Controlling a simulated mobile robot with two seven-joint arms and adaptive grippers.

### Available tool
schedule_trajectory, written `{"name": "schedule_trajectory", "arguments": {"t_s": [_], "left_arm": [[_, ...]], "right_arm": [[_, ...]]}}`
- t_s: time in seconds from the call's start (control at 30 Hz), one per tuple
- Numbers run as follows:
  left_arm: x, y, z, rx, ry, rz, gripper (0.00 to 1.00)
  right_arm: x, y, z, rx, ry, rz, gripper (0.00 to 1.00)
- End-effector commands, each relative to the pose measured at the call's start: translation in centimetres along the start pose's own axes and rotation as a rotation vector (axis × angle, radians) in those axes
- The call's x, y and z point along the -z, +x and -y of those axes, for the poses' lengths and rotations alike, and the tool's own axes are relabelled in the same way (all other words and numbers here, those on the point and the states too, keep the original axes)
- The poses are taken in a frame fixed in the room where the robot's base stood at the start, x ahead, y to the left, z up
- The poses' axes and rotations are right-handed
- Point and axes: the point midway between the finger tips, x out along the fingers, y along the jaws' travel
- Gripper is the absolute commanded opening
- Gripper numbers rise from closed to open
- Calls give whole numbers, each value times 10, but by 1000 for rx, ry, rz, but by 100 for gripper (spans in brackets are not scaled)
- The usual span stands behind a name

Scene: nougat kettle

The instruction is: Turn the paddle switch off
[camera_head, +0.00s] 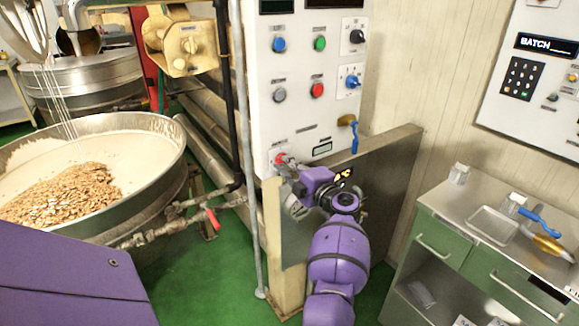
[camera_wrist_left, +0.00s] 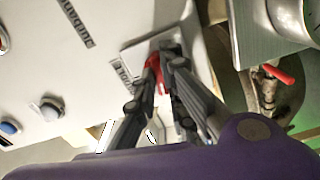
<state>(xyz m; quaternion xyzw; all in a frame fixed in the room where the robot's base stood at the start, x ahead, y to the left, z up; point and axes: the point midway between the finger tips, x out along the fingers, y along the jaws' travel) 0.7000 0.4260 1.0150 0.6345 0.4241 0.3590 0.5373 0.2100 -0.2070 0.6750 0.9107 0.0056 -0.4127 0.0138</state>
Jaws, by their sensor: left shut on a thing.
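The red paddle switch (camera_head: 281,158) sits at the lower left of the white control panel (camera_head: 300,110). In the left wrist view the red paddle (camera_wrist_left: 154,72) shows between the dark fingers, in front of a square plate on the panel. My left gripper (camera_head: 285,167) is at the switch, and in the left wrist view its fingers (camera_wrist_left: 165,60) are shut on the paddle. The fingers hide part of the paddle, so its exact angle is hard to tell. My right gripper is not in view.
The panel also carries blue, green, grey and red buttons (camera_head: 317,90) and rotary switches (camera_head: 353,82). A large kettle (camera_head: 150,130) stands at the left, with a red-handled valve (camera_head: 212,218) below it. A green-fronted steel bench (camera_head: 440,210) stands at the right.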

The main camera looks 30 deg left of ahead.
Motion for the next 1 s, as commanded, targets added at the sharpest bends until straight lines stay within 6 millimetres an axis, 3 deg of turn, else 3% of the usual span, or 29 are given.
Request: {"name": "schedule_trajectory", "arguments": {"t_s": [0.4,0.9,0.93,1.0], "left_arm": [[0,0,0,0,-165,0,0],[0,0,0,0,-184,0,0],[0,0,0,0,-184,0,11],[0,0,0,0,-183,0,21]], "right_arm": [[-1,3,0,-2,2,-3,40],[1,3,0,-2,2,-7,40],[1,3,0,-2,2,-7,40],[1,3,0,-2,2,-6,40]]}}
